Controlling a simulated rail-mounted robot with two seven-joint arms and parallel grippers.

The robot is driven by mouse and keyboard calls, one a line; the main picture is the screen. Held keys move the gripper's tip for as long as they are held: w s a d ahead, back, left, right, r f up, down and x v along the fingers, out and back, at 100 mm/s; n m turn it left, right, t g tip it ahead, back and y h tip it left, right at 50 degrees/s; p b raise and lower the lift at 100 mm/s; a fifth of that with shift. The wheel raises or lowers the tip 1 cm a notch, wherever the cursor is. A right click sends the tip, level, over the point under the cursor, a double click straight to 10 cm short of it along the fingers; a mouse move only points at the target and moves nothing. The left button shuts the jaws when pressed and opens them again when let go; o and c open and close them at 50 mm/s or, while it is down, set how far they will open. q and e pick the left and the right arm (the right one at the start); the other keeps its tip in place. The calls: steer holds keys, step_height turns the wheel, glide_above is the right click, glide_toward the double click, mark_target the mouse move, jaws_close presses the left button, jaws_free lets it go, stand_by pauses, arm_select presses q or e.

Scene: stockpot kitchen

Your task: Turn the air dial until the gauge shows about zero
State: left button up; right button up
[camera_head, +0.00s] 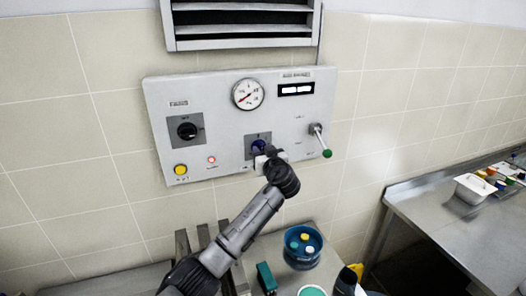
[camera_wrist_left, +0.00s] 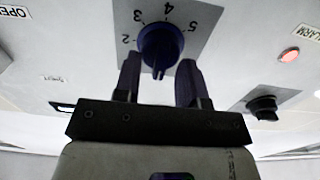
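The air dial is a blue knob (camera_head: 258,146) on a grey plate at the lower middle of the wall panel. In the left wrist view the blue dial (camera_wrist_left: 160,45) has the numbers 2 to 5 around it, and its narrow grip points down between my fingers. My left gripper (camera_wrist_left: 158,70) has its two dark fingers spread on either side of that grip, with gaps visible; contact with the knob's edge is unclear. In the head view my left gripper (camera_head: 264,158) partly covers the dial. The round gauge (camera_head: 248,94) has a needle pointing lower left; its numbers are too small to read.
The panel (camera_head: 225,115) also has a black rotary switch (camera_head: 187,130), a yellow button (camera_head: 180,169), a lit red lamp (camera_head: 211,160) and a green-tipped lever (camera_head: 322,142) right of the dial. A blue pot (camera_head: 302,262) stands below. A steel counter (camera_head: 440,225) is at right.

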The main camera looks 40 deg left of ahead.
arm_select(q)
steer(key=shift+c, duration=0.2)
steer(key=c, duration=0.5)
jaws_close()
